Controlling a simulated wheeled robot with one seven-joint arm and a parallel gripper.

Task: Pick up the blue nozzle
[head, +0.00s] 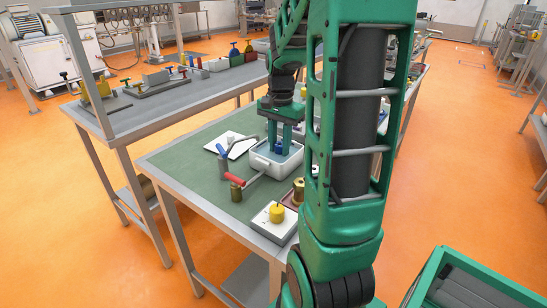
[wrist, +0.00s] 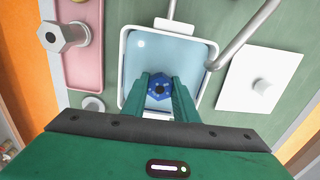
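The blue nozzle (wrist: 159,88) is a small faceted blue piece with a dark centre hole. It is over the white tray (wrist: 124,62), which has a pale blue inside. My gripper (wrist: 161,84) points down into the tray, a green finger on each side of the nozzle. Both fingers appear to touch its sides. In the head view my gripper (head: 279,144) reaches into the tray (head: 262,165), and a bit of blue shows between the fingers. I cannot tell whether the nozzle rests on the tray floor.
A grey hex-headed part (wrist: 66,37) stands on a pink tray (wrist: 84,72) beside the white tray. A white plate (wrist: 262,100) and a grey tube (wrist: 236,40) are to the right. A red-handled tool (head: 233,178) and yellow knob (head: 277,212) are on the green table.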

